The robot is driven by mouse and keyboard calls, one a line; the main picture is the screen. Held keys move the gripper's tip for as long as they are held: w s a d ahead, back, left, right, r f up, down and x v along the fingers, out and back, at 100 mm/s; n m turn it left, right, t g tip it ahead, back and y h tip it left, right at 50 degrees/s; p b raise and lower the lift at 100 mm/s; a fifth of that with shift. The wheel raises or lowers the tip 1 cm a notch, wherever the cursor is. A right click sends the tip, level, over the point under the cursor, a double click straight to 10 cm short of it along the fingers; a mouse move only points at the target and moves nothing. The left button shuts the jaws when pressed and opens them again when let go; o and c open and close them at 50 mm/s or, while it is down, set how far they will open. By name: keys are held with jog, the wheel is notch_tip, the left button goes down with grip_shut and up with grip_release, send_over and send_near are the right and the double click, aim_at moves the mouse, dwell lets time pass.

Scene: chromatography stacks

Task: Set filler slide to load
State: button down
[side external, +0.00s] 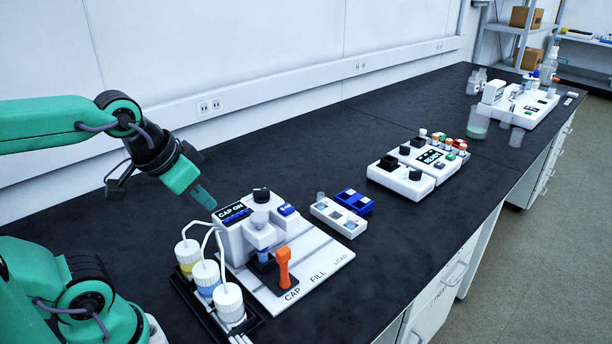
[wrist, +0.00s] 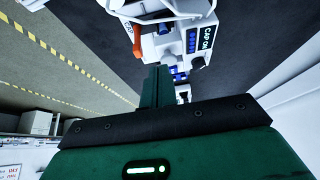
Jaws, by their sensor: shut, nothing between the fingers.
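The filler (side external: 236,237) is a white machine on a white base plate marked CAP, FILL and LOAD. Its display reads CAP ON. The slide is a dark carriage (side external: 265,272) with an orange upright handle (side external: 283,267), standing near the CAP mark, at the left end of the row of marks. A small vial with a blue part sits on the carriage under the filler head. My gripper (side external: 205,200) is shut and empty, in the air up and left of the display, apart from the handle. In the wrist view, the orange handle (wrist: 134,38) shows beyond my green fingers (wrist: 156,88).
Several white-capped bottles (side external: 209,275) with tubes stand in a black rack left of the filler. A white tray (side external: 338,217) and a blue rack (side external: 354,200) lie to its right. Other devices (side external: 410,172) stand farther along the black bench. The bench behind the filler is clear.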

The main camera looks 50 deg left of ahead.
jog(key=c, duration=1.1)
grip_release()
jog(key=shift+w+m, duration=0.2)
jog(key=shift+m, duration=0.1)
jog(key=m+g, duration=0.5)
jog(key=m, duration=1.1)
send_over(283, 250)
jog(key=f, duration=0.6)
jog(key=shift+s+a+f, duration=0.1)
jog(key=shift+s+a, duration=0.15)
jog(key=shift+s, duration=0.05)
jog(key=shift+w+d+f+m+g, duration=0.3)
jog(key=shift+f+m, duration=0.1)
jog(key=shift+m, duration=0.3)
jog(key=shift+f, duration=0.15)
jog(key=shift+f, duration=3.75)
grip_shut()
